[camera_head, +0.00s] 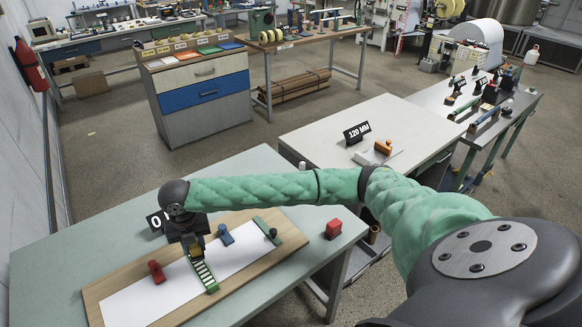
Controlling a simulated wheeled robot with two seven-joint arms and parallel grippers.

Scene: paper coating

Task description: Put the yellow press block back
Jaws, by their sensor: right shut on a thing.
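My right gripper (195,246) points down over the board on the near table. It is shut on a small yellow block (197,256), which is mostly hidden by the fingers. A green bar with pale rungs (205,275) lies on the white paper (150,302) just below. I cannot tell whether the block touches it. A red block (157,271) and a blue block (225,235) sit on the paper to either side. A green bar with a dark knob (268,231) lies across the right end of the paper. My left gripper is not in view.
The wooden board (95,299) lies on the pale green table (60,262). A red block (333,228) stands on the table's right side. A sign (156,222) is partly hidden behind my arm.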

